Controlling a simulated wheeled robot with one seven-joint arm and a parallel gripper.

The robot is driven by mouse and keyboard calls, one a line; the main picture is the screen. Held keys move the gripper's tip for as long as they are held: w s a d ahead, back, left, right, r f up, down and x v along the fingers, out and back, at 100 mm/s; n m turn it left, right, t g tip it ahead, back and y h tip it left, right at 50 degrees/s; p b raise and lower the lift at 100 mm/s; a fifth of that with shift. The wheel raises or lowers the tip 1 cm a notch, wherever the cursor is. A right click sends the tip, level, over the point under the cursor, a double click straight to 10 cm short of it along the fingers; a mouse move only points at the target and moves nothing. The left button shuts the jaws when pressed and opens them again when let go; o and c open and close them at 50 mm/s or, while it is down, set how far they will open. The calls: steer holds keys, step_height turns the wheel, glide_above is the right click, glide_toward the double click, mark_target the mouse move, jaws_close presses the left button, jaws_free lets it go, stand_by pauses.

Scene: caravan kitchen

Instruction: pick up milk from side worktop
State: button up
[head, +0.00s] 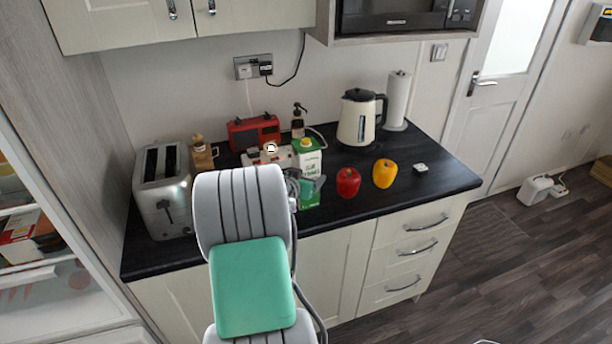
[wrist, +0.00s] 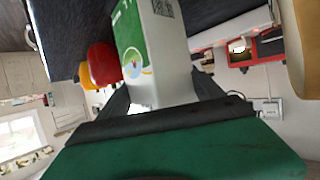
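The milk is a green and white carton (head: 308,152) standing upright on the dark side worktop (head: 430,182). My gripper (head: 306,186) is at the carton's front side, partly hidden by my arm in the head view. In the wrist view, which looks upside down, the carton (wrist: 160,60) lies between the two dark fingers, one on each side of it. No clear gap shows between fingers and carton, but I cannot tell whether they press on it. The carton's base seems to rest on the worktop.
A red pepper (head: 348,182) and a yellow pepper (head: 385,173) lie right of the carton. A kettle (head: 356,120) and paper roll (head: 397,100) stand behind. A red radio (head: 254,132) and a toaster (head: 163,190) are to the left. The worktop's right end is mostly clear.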

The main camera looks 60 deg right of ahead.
jaws_close()
steer(key=shift+d+r, duration=0.1)
steer(key=shift+r, duration=0.15)
stand_by(0.5)
